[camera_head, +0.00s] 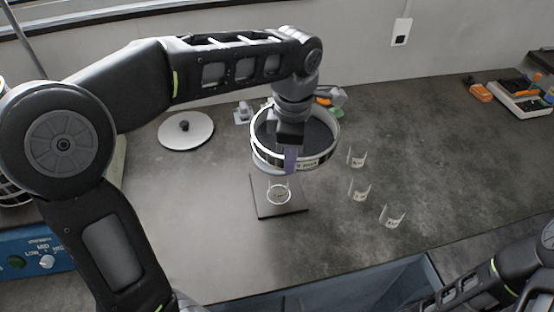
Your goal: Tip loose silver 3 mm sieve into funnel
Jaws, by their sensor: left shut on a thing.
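The silver sieve (259,150) is a round metal pan with a dark inside and a label on its front rim. My left gripper (290,157) is shut on its near rim and holds it up in the middle of the view. The sieve looks close to level, perhaps slightly tilted. Below it, a clear glass vessel (279,194) stands on a dark square plate (262,209). I cannot tell whether this vessel includes the funnel, as the sieve and gripper hide the part above. My right arm shows at the lower right, but its gripper is out of view.
Several small clear cups (359,188) stand right of the plate. A white round lid (186,131) lies at the back left. A blue device with knobs (38,262) is at the left edge. Orange tools and a tray (522,100) are far right. The right counter is mostly clear.

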